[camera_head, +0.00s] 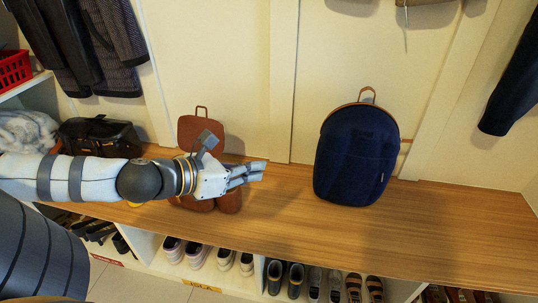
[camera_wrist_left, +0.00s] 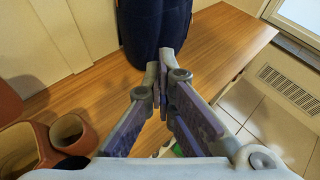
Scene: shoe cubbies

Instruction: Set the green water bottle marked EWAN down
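My left gripper (camera_head: 248,172) reaches in from the left above the wooden bench, its fingers pointing right toward the blue backpack. In the left wrist view its fingers (camera_wrist_left: 164,88) come close together at the tips, and I cannot tell whether they are fully shut. No bottle shows between them. A small green and white patch (camera_wrist_left: 178,150) shows beyond the gap between the fingers; it is too small to identify. I do not see a bottle marked EWAN in either view. My right gripper is not in view.
A navy backpack (camera_head: 355,155) stands on the bench (camera_head: 440,220) against the wall. A black bag (camera_head: 100,138) is further left. Shoes (camera_head: 285,278) fill cubbies below. The bench's right part is clear.

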